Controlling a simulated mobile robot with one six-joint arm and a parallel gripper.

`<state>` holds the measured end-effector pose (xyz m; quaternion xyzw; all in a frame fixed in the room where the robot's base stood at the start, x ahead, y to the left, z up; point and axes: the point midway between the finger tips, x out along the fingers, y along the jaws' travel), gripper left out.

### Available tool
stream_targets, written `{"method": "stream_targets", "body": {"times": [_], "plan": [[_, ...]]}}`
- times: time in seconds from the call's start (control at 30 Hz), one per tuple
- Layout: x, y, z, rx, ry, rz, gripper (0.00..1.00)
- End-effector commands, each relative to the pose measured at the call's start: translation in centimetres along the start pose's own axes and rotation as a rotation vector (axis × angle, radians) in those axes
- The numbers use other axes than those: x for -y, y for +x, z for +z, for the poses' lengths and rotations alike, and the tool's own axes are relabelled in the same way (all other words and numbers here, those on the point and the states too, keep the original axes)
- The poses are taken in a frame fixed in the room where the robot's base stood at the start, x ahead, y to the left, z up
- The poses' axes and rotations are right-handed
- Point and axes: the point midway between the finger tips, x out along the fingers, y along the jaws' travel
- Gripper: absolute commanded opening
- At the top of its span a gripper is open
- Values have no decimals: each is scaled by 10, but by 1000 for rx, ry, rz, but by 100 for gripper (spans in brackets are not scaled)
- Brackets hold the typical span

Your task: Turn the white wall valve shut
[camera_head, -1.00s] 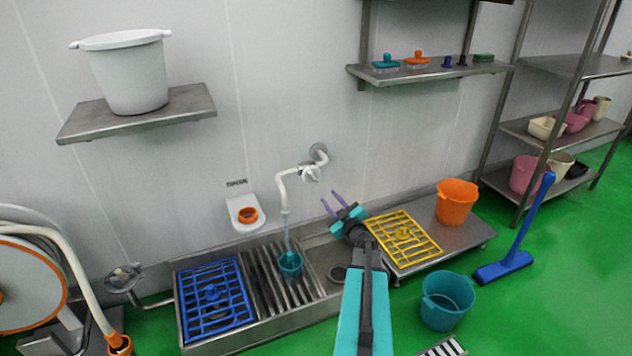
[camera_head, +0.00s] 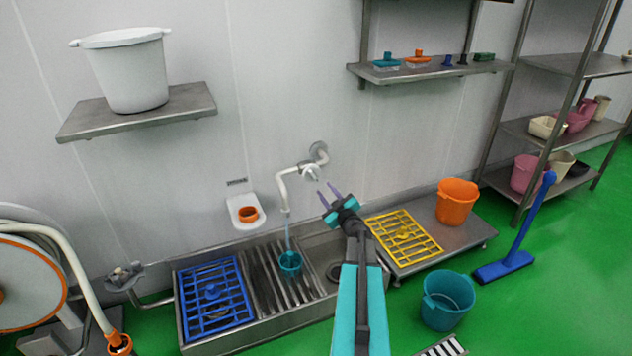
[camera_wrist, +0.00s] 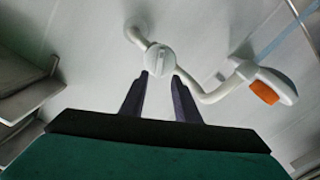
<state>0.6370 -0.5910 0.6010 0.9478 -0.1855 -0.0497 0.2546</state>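The white wall valve (camera_head: 311,172) sits on a curved white pipe on the wall. Water runs from the pipe's spout into a small teal cup (camera_head: 290,262) in the sink. My gripper (camera_head: 328,189) is open and empty, just below and right of the valve, its two dark fingers pointing up at it. In the wrist view the round valve knob (camera_wrist: 159,60) shows ahead, between and just beyond the fingertips (camera_wrist: 158,80). I cannot tell whether the fingers touch it.
A white wall holder with an orange ring (camera_head: 247,213) hangs left of the pipe. The steel sink (camera_head: 262,330) holds a blue grid rack (camera_head: 214,292). A yellow rack (camera_head: 403,236) and an orange bucket (camera_head: 457,202) stand on the right-hand bench. A shelf (camera_head: 430,70) is above right.

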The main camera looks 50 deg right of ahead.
Motion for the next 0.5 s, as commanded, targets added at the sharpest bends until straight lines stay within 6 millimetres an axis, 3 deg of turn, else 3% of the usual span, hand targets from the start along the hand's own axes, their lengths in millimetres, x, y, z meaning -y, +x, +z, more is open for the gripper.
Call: {"method": "stream_targets", "body": {"times": [0.5], "plan": [[0,58,1,-1,0,0,29]]}}
